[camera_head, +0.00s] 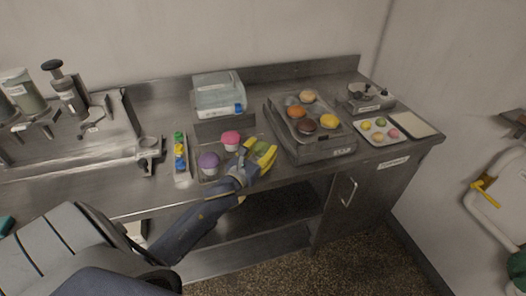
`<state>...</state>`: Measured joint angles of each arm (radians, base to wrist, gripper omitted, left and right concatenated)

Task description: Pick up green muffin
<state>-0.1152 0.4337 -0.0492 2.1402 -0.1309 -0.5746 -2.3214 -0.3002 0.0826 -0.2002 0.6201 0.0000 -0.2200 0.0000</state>
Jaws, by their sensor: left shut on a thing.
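My left gripper (261,155), with yellow fingers, is at the right end of a small muffin tray on the steel counter. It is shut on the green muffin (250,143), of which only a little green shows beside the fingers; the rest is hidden. I cannot tell if the muffin is clear of the tray. A pink muffin (231,138) and a purple muffin (209,160) stand on the tray to the left of the gripper. My right gripper is not in view.
A scale-like device (318,152) bearing a tray of several buns stands to the right. A clear-lidded box (218,95) is behind. A narrow holder with coloured pieces (180,155) stands left. A tray of small pastries (381,130) is far right.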

